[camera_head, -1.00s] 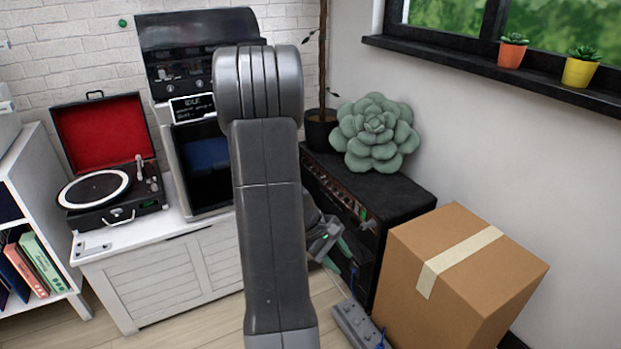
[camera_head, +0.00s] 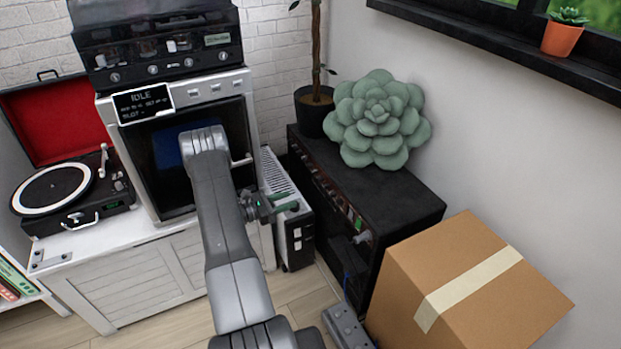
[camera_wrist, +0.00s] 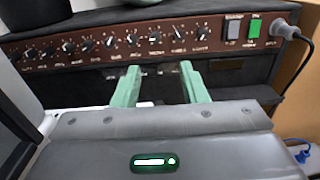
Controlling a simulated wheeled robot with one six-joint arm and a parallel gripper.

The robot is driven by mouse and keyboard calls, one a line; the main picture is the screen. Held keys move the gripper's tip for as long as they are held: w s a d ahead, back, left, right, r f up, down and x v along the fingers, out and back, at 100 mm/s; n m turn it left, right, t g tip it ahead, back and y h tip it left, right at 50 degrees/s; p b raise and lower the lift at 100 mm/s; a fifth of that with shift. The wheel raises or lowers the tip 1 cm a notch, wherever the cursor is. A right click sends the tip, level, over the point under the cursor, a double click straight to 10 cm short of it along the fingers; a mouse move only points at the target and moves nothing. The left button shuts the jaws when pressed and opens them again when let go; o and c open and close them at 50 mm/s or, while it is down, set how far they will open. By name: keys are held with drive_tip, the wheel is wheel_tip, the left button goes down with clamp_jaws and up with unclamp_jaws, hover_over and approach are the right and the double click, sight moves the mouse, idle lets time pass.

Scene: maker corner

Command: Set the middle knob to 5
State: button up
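The black guitar amplifier (camera_head: 400,210) stands on the floor at the right of the head view. Its brown control panel (camera_wrist: 215,45) crosses the upper wrist view, with a row of several small knobs (camera_wrist: 133,41). The labels are too small to read surely, so I cannot tell which knob is the middle one or its setting. My gripper (camera_wrist: 160,88) is open and empty. Its two green fingers are apart, below the knob row in the wrist view, and touch no knob. In the head view my gripper (camera_head: 270,205) is left of the amplifier's front.
Right of the knobs are a grey switch, a green switch (camera_wrist: 254,28) and a plugged-in cable (camera_wrist: 290,32). A green plush succulent (camera_head: 378,120) sits on the amplifier. A cardboard box (camera_head: 470,290) stands close to its right. A white radiator (camera_head: 288,215) is behind my gripper.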

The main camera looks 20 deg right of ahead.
sight(324, 187)
drive_tip(key=w+d, duration=0.1)
drive_tip(key=d, duration=0.8)
drive_tip(key=w+d+b, duration=0.1)
drive_tip(key=d, duration=0.3)
drive_tip(key=shift+w+d+f, duration=0.15)
drive_tip(key=shift+w+d, duration=0.1)
drive_tip(key=shift+w, duration=0.05)
clamp_jaws()
